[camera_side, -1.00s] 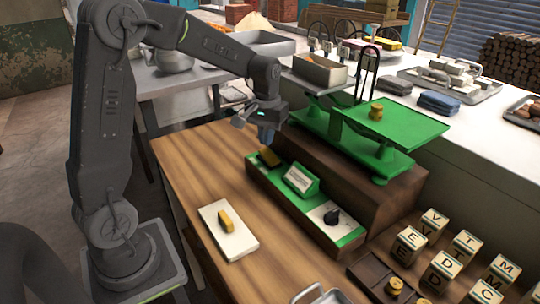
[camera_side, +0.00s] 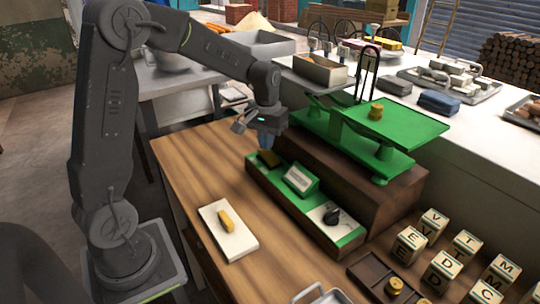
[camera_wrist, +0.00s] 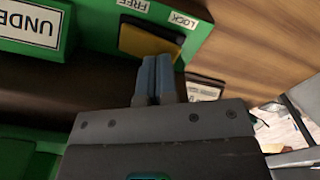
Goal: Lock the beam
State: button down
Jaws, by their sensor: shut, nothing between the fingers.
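The beam scale is green with a green platform (camera_side: 395,128), and it stands on a dark brown block. A green control panel (camera_side: 292,207) runs along the front of the block. At its far left end is a yellow-edged dark lever block (camera_side: 268,158), also in the wrist view (camera_wrist: 148,42). Labels reading FREE (camera_wrist: 133,5) and LOCK (camera_wrist: 183,20) sit beside it; I cannot tell which one it is set to. My gripper (camera_side: 264,146) is shut and empty. Its blue fingertips (camera_wrist: 160,62) overlap the block's edge in the wrist view; contact is unclear.
A green sign (camera_side: 301,179) and a black knob (camera_side: 333,216) are on the same panel. A white board with a yellow piece (camera_side: 227,220) lies on the wooden table. Lettered cubes (camera_side: 445,268) and a dark tray (camera_side: 372,283) are at front right.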

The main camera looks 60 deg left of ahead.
jog(key=shift+f, duration=0.85)
dwell(0.3)
jog(key=shift+r, duration=3.55)
jog(key=shift+d, duration=0.1)
jog(key=s+d+r+m+t, duration=0.2)
jog(key=s+d, duration=0.4)
jog(key=s, duration=0.3)
jog(key=s+d+r+m+t, duration=0.2)
jog(key=s+d+m+t, duration=0.1)
jog(key=s+d, duration=0.4)
jog(key=s+m, duration=0.1)
jog(key=s, duration=0.2)
jog(key=shift+r+t, duration=0.15)
jog(key=shift+t, duration=0.15)
